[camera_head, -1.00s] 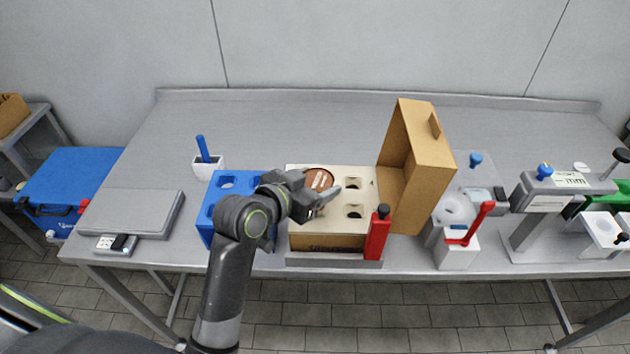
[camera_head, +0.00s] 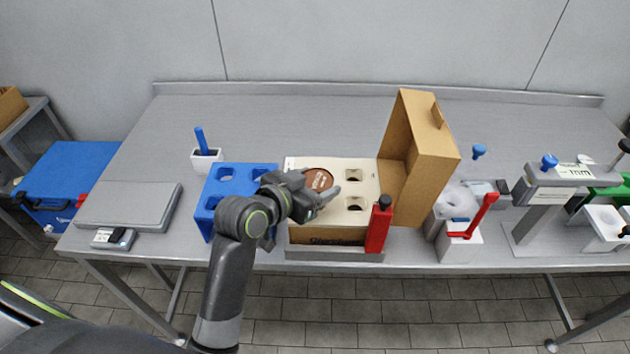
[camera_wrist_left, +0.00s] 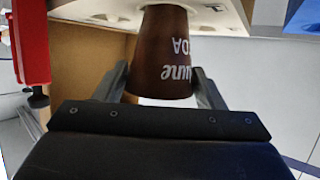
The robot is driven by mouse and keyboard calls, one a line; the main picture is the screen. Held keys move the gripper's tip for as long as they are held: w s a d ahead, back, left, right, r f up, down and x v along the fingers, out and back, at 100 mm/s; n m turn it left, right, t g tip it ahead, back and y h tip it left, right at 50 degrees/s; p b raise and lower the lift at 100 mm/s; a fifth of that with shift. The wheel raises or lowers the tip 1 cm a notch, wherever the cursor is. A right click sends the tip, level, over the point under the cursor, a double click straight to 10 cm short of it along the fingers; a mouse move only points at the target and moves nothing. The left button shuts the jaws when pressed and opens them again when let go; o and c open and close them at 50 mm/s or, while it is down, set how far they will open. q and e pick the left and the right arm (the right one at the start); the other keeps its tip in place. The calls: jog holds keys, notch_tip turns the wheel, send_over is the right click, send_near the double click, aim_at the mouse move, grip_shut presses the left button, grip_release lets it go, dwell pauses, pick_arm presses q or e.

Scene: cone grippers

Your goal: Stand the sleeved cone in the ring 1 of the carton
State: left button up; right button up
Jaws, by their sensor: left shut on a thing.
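The sleeved cone, dark brown with pale lettering, shows in the head view as a round brown top (camera_head: 319,180) over the back-left part of the carton's white plate. In the left wrist view its brown side (camera_wrist_left: 165,55) stands between the two fingers, its narrower end at the plate. I cannot tell how deep it sits in a ring. My left gripper (camera_head: 322,195) is shut on it; its fingers (camera_wrist_left: 160,88) also show in the wrist view. The carton (camera_head: 335,235) is open, with two empty rings on its right side. The front-left ring is hidden by my gripper. My right gripper is out of view.
The carton's cardboard lid (camera_head: 440,165) stands up at its right. A blue holed rack (camera_head: 208,195) is close on the left. A white dispenser (camera_head: 459,245) stands right. The table's back is clear.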

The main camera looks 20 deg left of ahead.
pick_arm(q)
jog(key=shift+f, duration=0.45)
jog(key=o, duration=1.1)
jog(key=shift+s, duration=0.15)
jog(key=shift+s+a+r+b, duration=0.15)
jog(key=shift+s+a+b, duration=0.05)
jog(key=shift+s+b, duration=0.1)
jog(key=p+v, duration=0.7)
jog(key=v, duration=0.9)
jog(key=shift+s+r+p, duration=0.15)
jog(key=shift+s+p, duration=0.05)
jog(key=shift+p, duration=0.1)
